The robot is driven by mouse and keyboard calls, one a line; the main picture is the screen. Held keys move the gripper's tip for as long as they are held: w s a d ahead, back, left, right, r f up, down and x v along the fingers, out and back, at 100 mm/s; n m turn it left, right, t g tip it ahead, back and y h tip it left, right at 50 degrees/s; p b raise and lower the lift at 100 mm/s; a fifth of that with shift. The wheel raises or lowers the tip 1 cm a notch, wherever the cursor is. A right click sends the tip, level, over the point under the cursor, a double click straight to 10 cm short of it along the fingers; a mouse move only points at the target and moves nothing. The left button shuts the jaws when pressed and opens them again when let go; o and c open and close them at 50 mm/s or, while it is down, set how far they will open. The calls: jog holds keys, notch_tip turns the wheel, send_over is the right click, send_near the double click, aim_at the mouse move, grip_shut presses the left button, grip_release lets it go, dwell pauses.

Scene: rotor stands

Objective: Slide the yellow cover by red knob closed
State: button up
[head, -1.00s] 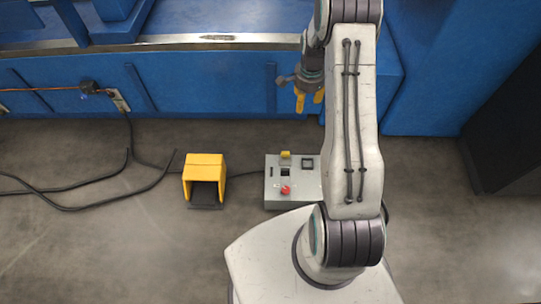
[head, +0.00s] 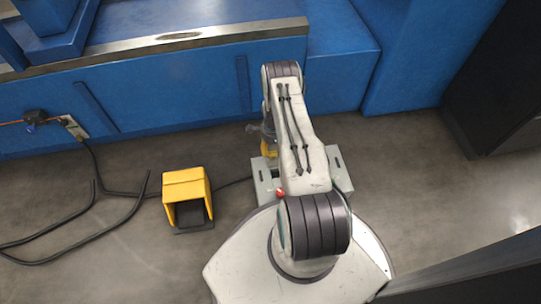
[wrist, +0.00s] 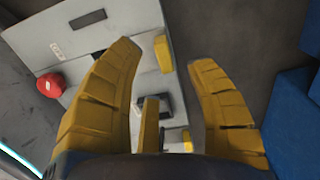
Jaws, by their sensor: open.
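The grey control box (head: 262,188) stands on the floor in the head view, partly hidden by my arm. Its red knob (head: 281,193) shows beside the arm. In the wrist view the red knob (wrist: 50,86) is at the left on the grey box face. The left finger hides part of the panel between knob and cover. In the head view my arm mostly hides the gripper.
A yellow hooded pedal (head: 186,185) stands on the floor left of the box. Black cables (head: 70,255) lie at the left. Blue machine walls (head: 170,90) rise behind the box, and a dark cabinet (head: 490,90) stands at the right. Bare floor lies between.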

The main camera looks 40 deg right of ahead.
aim_at(273, 154)
jog(key=shift+f+b, duration=0.95)
jog(key=shift+f, duration=1.65)
grip_shut()
